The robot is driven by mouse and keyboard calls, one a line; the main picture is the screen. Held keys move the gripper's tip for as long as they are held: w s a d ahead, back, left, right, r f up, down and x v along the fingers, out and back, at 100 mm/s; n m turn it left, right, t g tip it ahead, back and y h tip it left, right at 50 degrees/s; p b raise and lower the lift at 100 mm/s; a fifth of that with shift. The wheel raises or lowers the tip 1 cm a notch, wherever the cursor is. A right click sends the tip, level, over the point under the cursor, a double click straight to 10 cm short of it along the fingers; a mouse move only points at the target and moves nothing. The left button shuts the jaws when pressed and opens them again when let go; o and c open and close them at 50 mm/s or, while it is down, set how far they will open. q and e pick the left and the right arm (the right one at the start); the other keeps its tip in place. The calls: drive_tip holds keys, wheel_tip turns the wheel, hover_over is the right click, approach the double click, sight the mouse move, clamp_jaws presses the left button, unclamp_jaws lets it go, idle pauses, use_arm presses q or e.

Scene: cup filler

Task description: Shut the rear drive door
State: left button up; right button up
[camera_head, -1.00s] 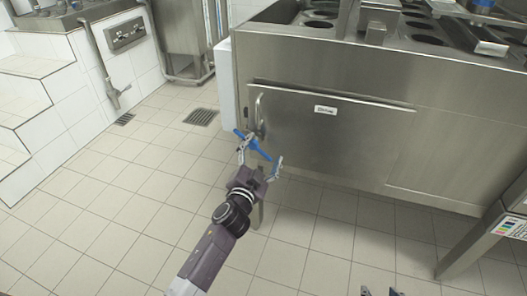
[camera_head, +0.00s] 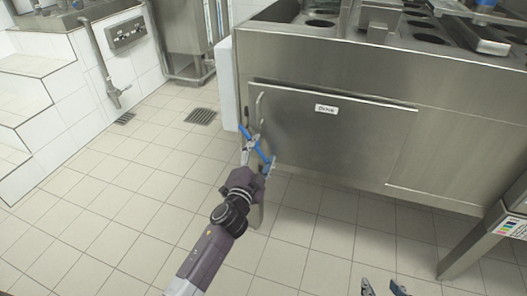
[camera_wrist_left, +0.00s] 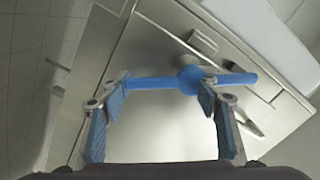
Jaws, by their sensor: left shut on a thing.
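The drive door (camera_head: 345,140) is a flat steel panel with a "Drive" label on the front of the steel cabinet. A thin upright handle (camera_head: 260,107) is at its left edge. It looks nearly flush with the cabinet; I cannot tell if it is fully shut. My left gripper (camera_head: 257,153) is in front of its lower left corner, fingers spread around a blue bar (camera_wrist_left: 150,83). In the left wrist view the bar has a round middle and extends past the right finger, with steel panels behind. My right gripper (camera_head: 383,287) shows only its separated fingertips at the bottom edge.
The cabinet top has round wells (camera_head: 321,23). A steel table leg (camera_head: 470,255) stands at the right edge. White tiled steps (camera_head: 40,75) are at the left. The tiled floor (camera_head: 130,220) is clear around a drain grate (camera_head: 200,116).

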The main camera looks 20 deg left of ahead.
use_arm(q)
drive_tip(key=shift+f, duration=0.1)
use_arm(e)
drive_tip(key=shift+w+r, duration=0.25)
drive_tip(key=shift+w, duration=0.05)
use_arm(q)
drive_tip(key=shift+w, duration=0.55)
drive_tip(key=o, duration=1.7)
use_arm(e)
drive_tip(key=shift+w+a+r+t, duration=0.15)
drive_tip(key=shift+w+a+t, duration=0.05)
drive_tip(key=shift+t, duration=0.1)
drive_tip(key=shift+s, duration=0.1)
